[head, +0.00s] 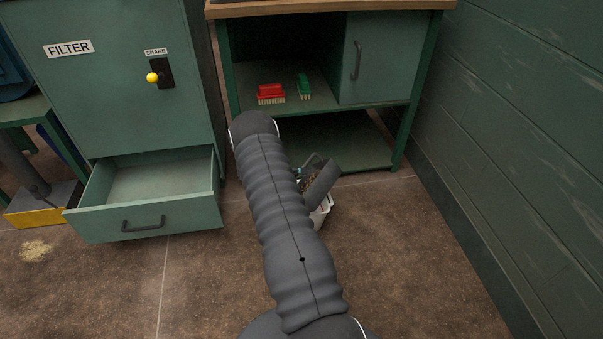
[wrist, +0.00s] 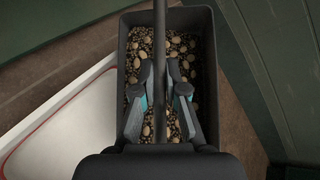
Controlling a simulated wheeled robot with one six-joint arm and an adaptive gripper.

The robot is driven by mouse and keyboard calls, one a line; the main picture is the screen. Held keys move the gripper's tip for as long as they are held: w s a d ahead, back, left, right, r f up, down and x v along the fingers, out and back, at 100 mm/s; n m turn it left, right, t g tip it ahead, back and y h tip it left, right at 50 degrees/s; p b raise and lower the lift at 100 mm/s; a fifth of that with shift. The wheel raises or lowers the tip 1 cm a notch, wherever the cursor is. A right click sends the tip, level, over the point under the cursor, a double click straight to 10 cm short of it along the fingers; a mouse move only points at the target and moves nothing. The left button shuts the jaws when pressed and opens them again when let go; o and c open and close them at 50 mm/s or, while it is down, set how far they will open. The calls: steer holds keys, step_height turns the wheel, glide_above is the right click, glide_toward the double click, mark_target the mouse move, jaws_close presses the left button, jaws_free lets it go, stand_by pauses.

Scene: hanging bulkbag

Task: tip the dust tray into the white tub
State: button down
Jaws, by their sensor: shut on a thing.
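The dust tray is a dark grey box with a bar handle, holding brown and tan granules; in the wrist view its wall (wrist: 207,75) surrounds them. My gripper (wrist: 159,92) is shut on the tray's handle (wrist: 160,40), above the granules. In the head view the tray (head: 323,184) shows right of my arm, partly hidden by it. The white tub (head: 320,216) shows just below the tray, mostly hidden by the tray and arm. In the wrist view the tub (wrist: 45,135), with a red line along its rim, lies left of the tray. The granules are still inside the tray.
A green filter cabinet (head: 130,110) has its lower drawer (head: 145,215) pulled open and empty. A green workbench (head: 375,105) holds a red brush (head: 270,94) and a green brush (head: 304,87). A green wall (head: 520,140) stands right. A dust pile (head: 36,251) lies on the floor.

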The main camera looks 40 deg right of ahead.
steer(key=shift+a+f+n+g+b, duration=0.1)
steer(key=shift+f+n+g+b, duration=0.3)
steer(key=shift+f+b, duration=0.7)
steer(key=shift+w+f+n+h+b, duration=0.3)
steer(key=shift+w+b, duration=0.25)
steer(key=shift+b, duration=0.25)
steer(key=shift+w+a+f+n+g+b, duration=0.15)
steer(key=shift+w+f+n+g+b, duration=0.25)
steer(key=shift+b, duration=0.75)
steer(key=shift+w+a+f+n+g+h+b, duration=0.15)
steer(key=shift+w+n+g+h+b, duration=0.55)
steer(key=shift+b, duration=1.15)
steer(key=shift+w+n+g+h, duration=0.15)
steer(key=shift+n+g+h, duration=0.15)
steer(key=shift+n, duration=0.2)
stand_by(2.6)
